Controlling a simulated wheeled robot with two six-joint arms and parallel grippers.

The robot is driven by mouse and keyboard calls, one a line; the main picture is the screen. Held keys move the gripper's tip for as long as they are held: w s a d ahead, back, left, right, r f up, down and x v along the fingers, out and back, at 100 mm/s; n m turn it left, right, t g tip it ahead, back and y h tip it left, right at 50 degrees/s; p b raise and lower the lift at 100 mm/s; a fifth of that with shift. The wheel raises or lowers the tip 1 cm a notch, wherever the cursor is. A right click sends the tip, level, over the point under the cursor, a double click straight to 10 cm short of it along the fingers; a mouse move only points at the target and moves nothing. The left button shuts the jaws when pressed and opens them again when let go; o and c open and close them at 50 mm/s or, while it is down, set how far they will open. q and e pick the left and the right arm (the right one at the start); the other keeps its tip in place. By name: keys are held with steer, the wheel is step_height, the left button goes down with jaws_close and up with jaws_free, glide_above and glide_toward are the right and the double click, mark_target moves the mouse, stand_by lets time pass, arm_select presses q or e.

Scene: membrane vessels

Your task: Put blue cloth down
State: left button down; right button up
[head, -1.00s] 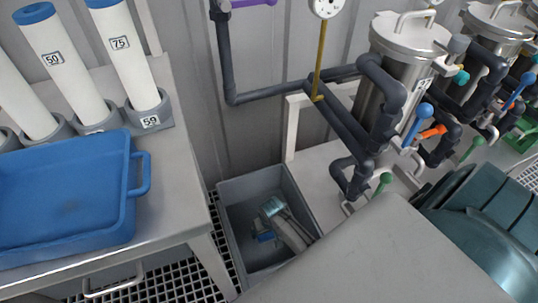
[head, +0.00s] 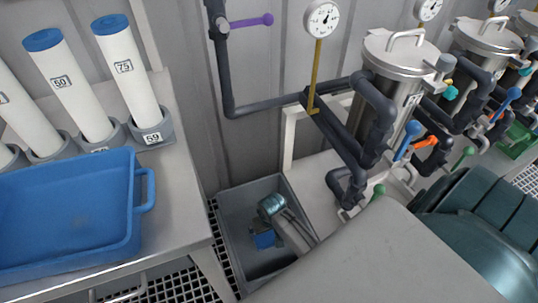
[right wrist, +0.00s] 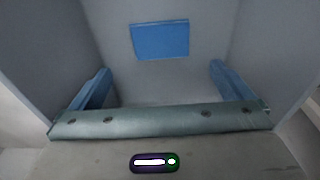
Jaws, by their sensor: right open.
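The blue cloth (right wrist: 160,40) is a small flat blue rectangle inside the grey bin (right wrist: 55,50), beyond my fingers in the right wrist view. My right gripper (right wrist: 160,70) is open, its two blue fingers wide apart on either side of and short of the cloth, touching nothing visible. In the head view the right gripper reaches down into the grey bin (head: 234,222), and the blue cloth (head: 264,240) shows beside it, partly hidden by the gripper. My left gripper is not in view.
A bench at left holds a blue tray (head: 60,225) and white membrane tubes (head: 125,70) in grey holders. Dark pipes (head: 265,104), a pressure gauge (head: 321,19) and steel vessels (head: 405,60) with coloured valve handles stand behind and right of the bin. The bin walls are close around my gripper.

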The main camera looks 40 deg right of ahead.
steer(key=s+a+r+n+t, duration=0.1)
steer(key=s+r+t, duration=0.1)
steer(key=s+r, duration=0.2)
steer(key=s+a+r+n+t+y, duration=0.1)
steer(key=s+r, duration=0.3)
steer(key=r, duration=0.6)
steer(key=s+a+r+n+t, duration=0.1)
steer(key=s+r+t, duration=0.2)
steer(key=s+r, duration=0.2)
step_height(320, 180, up, 3)
steer(key=shift+a+f, duration=0.15)
steer(key=shift+a, duration=0.15)
